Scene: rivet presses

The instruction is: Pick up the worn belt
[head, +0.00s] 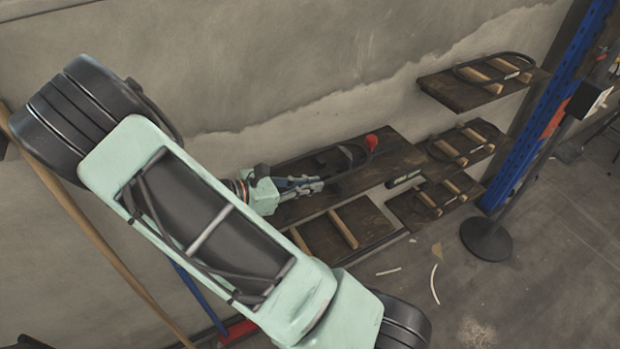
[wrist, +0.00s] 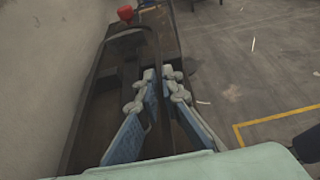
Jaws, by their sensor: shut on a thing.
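My gripper (head: 318,186) reaches over a dark wooden shelf (head: 290,212) against the wall. In the wrist view its two blue fingers with grey jointed tips (wrist: 158,88) are closed on a thin dark band, which I take to be the worn belt (wrist: 154,45). The band runs up from between the fingertips and curves over to the left above the shelf. In the head view, a dark curved band (head: 366,156) shows just beyond the fingertips. Its wear cannot be made out, and part of it is hidden by the fingers.
A red knob-like thing (head: 371,142) is at the shelf's far end. Right of it, several small boards, such as the upper one (head: 450,97), carry dark belts around wooden bars. A lower board (head: 322,243) has bare bars. A blue post (head: 520,145) and black stand base (head: 487,239) are right.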

